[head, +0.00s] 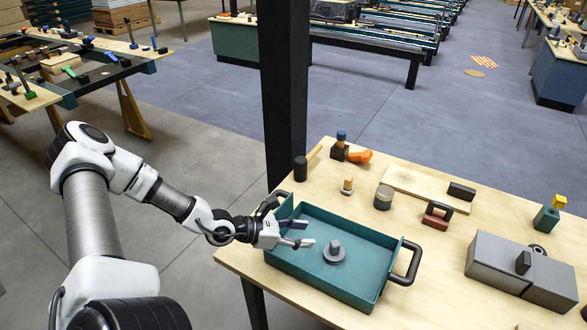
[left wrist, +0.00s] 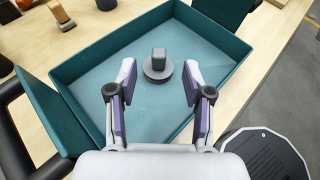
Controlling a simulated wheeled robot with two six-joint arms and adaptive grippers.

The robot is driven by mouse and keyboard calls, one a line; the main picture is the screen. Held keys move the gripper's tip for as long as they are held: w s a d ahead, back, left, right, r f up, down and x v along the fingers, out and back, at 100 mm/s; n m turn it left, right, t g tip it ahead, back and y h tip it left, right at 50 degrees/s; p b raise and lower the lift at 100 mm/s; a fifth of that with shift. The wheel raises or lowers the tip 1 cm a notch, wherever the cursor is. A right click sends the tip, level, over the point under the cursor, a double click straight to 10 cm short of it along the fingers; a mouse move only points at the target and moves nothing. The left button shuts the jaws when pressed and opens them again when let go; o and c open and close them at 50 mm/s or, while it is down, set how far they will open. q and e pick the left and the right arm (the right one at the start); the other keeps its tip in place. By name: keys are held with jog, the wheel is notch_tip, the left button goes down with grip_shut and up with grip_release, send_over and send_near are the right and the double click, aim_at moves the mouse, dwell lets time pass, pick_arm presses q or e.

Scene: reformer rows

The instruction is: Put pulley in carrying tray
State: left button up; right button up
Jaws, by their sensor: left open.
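The carrying tray (head: 380,248) is a teal box with black end handles on the wooden table; it fills much of the left wrist view (left wrist: 82,50). The pulley (head: 334,253), a grey disc with a block-like top, sits upright on the tray floor. In the left wrist view the pulley (left wrist: 158,67) lies just beyond the fingertips, between their lines. My left gripper (head: 304,234) is open and empty over the tray's left part, its fingers apart from the pulley; it also shows in the left wrist view (left wrist: 159,78). My right gripper is not in view.
A grey metal box (head: 495,258) stands to the right on the table. A mallet (head: 302,168), a round tin (head: 383,197), a red-based block (head: 437,216) and a wooden board (head: 415,186) lie behind the tray. A black post (head: 283,95) rises behind the table's left edge.

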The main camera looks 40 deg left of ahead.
pick_arm(q)
jog(key=s+d+f+m+g+y+p, duration=0.1)
jog(key=s+d+f+m+g+y, duration=0.2)
jog(key=s+m+g, duration=0.5)
jog(key=s+d+f+m+g+y, duration=0.25)
jog(key=s+f+m+g, duration=0.3)
jog(key=s+m, duration=0.35)
jog(key=s+d+f+m+t+y, duration=0.1)
jog(key=s+d+f+m+t, duration=0.1)
jog(key=d+m, duration=0.5)
jog(key=s+f+m, duration=0.1)
jog(key=m, duration=0.4)
jog(key=shift+s+d+y, duration=0.3)
jog(key=shift+y, duration=0.05)
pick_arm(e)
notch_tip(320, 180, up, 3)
